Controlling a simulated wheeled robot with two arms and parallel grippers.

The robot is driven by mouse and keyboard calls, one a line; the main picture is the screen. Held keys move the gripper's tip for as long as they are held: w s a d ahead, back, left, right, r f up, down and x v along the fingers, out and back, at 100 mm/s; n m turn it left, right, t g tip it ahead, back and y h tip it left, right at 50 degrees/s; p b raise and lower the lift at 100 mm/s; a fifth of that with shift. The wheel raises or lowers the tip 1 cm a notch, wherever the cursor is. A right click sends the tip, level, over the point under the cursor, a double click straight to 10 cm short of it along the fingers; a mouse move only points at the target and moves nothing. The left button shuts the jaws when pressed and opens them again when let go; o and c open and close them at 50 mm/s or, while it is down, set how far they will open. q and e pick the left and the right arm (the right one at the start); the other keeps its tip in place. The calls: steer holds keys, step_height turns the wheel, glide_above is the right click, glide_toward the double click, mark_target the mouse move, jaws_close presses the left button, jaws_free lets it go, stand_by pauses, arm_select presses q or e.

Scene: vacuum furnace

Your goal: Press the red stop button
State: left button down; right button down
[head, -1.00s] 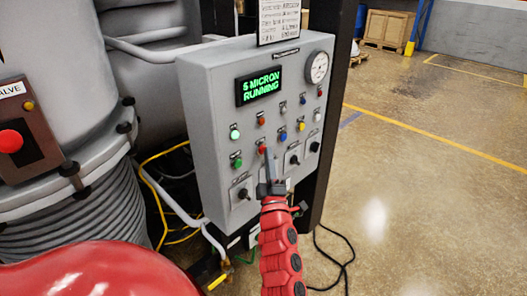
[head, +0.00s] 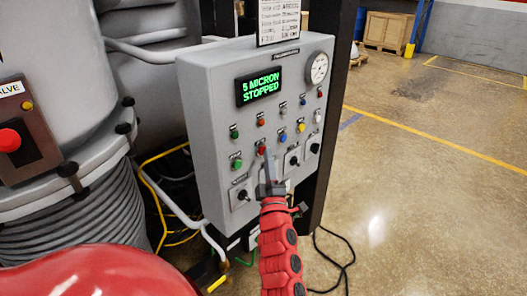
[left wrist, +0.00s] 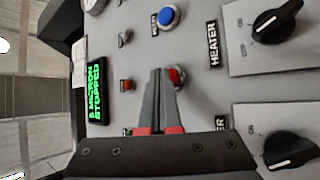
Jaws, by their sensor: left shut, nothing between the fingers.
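The red stop button (head: 262,149) sits on the lower button row of the grey control panel (head: 211,120), between a green button (head: 236,163) and a blue one (head: 283,138). My left gripper (head: 268,158) is shut and empty, its fingertips right at the red button and partly over it. In the left wrist view the shut fingers (left wrist: 162,75) overlap the left side of the red button (left wrist: 178,76); I cannot tell whether they touch it. The panel display (head: 259,87) reads "5 MICRON STOPPED". My right gripper is not in view.
Black rotary knobs (head: 294,161) sit just below the buttons, close to my fingers. A pressure gauge (head: 317,67) is at the panel's upper right. A separate red button (head: 9,139) is on a brown box at far left. Open floor lies right.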

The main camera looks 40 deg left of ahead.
arm_select(q)
steer(key=shift+s+d, duration=0.1)
steer(key=shift+d, duration=0.5)
steer(key=d+p, duration=0.2)
steer(key=d, duration=0.3)
steer(key=shift+s+p, duration=0.2)
steer(key=shift+p, duration=0.1)
stand_by(0.6)
